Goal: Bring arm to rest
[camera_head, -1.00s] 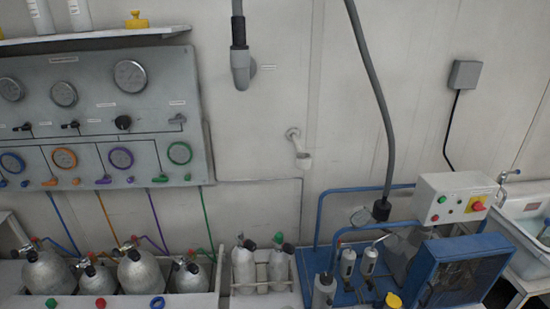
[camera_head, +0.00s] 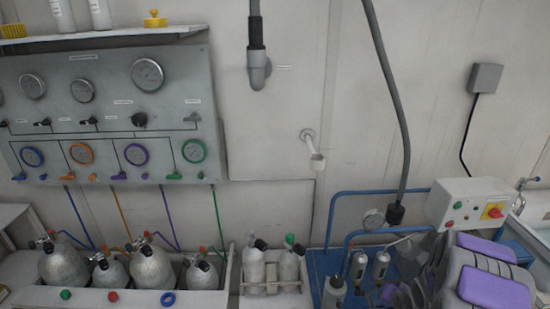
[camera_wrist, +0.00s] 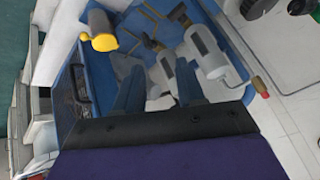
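My arm (camera_head: 485,270), with grey links and purple pads, shows at the lower right of the head view. It covers most of the blue compressor area beneath the control box. My gripper (camera_wrist: 158,85) shows in the wrist view with its two dark fingers apart and nothing visibly held between them. It is above a blue frame (camera_wrist: 75,75) holding grey cylinders (camera_wrist: 210,50) and a yellow-capped part (camera_wrist: 100,35). I cannot tell the exact height above them. The gripper's fingertips are not clear in the head view.
The gauge panel (camera_head: 110,105) hangs on the left wall above large grey cylinders (camera_head: 152,268) in a rack. Two smaller cylinders (camera_head: 254,265) stand in the middle. A grey hose (camera_head: 392,90) hangs near the white control box (camera_head: 468,203). A sink (camera_head: 535,220) is at the right edge.

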